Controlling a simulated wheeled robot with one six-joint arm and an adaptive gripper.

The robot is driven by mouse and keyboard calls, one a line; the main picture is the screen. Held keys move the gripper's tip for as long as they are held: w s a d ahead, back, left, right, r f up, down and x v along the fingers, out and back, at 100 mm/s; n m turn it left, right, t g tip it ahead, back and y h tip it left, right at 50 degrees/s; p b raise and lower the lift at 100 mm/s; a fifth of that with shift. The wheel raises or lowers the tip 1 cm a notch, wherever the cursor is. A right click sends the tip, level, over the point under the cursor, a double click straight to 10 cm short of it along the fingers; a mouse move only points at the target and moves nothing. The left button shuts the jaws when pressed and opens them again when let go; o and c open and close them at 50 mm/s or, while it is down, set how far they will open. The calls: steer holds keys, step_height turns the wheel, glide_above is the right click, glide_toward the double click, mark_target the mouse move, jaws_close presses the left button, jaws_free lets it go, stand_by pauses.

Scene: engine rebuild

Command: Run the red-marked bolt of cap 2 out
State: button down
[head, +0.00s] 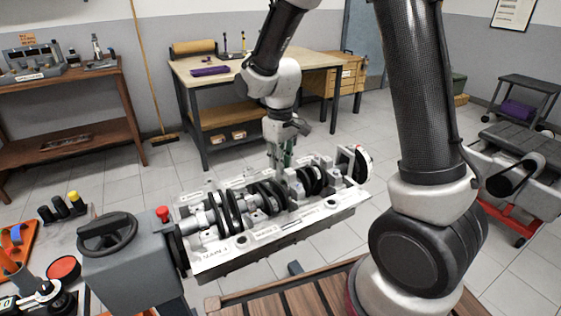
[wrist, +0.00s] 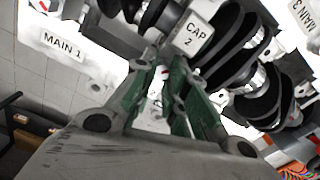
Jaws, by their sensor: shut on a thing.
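My gripper (head: 281,166) points down at the engine block, among the crankshaft's black webs. In the wrist view its green fingers (wrist: 161,66) come close together right beside the white label of cap 2 (wrist: 190,36). They are shut on the bolt at that end of the cap. The bolt is mostly hidden between the fingertips, and I cannot make out how far it stands out of the cap. The crankshaft (head: 233,208) lies along the block (head: 290,232).
The MAIN 1 label (wrist: 63,46) is left of my gripper in the wrist view. A grey stand with a handwheel (head: 108,231) and red knob (head: 163,214) is at the block's left end. A workbench (head: 250,69) stands behind, with clear floor between.

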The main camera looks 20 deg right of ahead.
steer(key=shift+n, duration=0.6)
steer(key=shift+s, duration=0.1)
steer(key=c, duration=1.4)
jaws_free()
step_height(320, 180, up, 12)
steer(key=shift+f, duration=0.1)
